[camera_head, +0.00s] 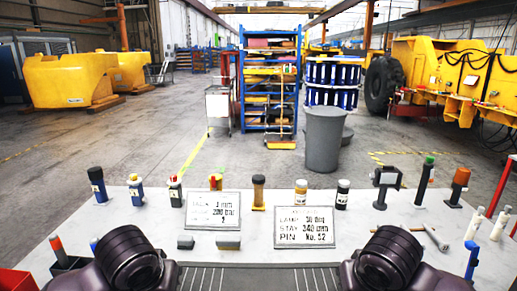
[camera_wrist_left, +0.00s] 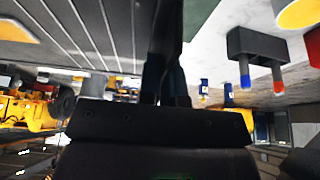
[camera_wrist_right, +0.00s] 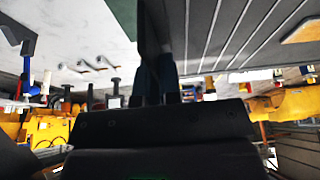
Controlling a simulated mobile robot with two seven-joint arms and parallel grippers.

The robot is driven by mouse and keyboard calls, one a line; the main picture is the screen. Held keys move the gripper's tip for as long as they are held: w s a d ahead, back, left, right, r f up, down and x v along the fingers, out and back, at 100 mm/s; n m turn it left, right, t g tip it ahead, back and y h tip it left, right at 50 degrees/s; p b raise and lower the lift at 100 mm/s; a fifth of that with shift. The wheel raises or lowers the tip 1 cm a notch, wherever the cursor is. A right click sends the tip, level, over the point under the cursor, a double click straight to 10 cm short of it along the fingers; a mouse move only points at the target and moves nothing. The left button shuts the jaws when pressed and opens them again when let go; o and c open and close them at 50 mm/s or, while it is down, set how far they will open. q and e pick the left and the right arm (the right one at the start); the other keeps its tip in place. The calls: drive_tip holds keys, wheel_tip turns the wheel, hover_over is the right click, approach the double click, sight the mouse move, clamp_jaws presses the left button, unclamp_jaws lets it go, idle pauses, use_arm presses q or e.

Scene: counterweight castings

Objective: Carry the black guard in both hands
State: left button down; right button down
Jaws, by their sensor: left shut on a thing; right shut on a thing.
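The black guard (camera_head: 258,279) is a dark panel with light ribs, low between my two wrists in the head view; its near part is cut off. In the left wrist view the guard (camera_wrist_left: 75,30) fills the upper left, and my left gripper (camera_wrist_left: 166,78) is shut on its edge. In the right wrist view the guard (camera_wrist_right: 240,35) fills the upper right, and my right gripper (camera_wrist_right: 157,78) is shut on its opposite edge. In the head view the fingertips are hidden behind my wrists. Whether the guard touches the table is unclear.
A pale table (camera_head: 150,215) lies in front, with two text cards (camera_head: 213,210), several small bottles and tools, and two grey blocks (camera_head: 228,242). A grey bin (camera_head: 323,140) and blue shelf rack (camera_head: 268,85) stand beyond. Floor at left is open.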

use_arm(q)
drive_tip(key=shift+s+d+r, duration=0.2)
drive_tip(key=shift+s+r, duration=0.05)
drive_tip(key=shift+r, duration=0.05)
use_arm(e)
drive_tip(key=shift+s+a+r, duration=0.25)
drive_tip(key=shift+r, duration=0.05)
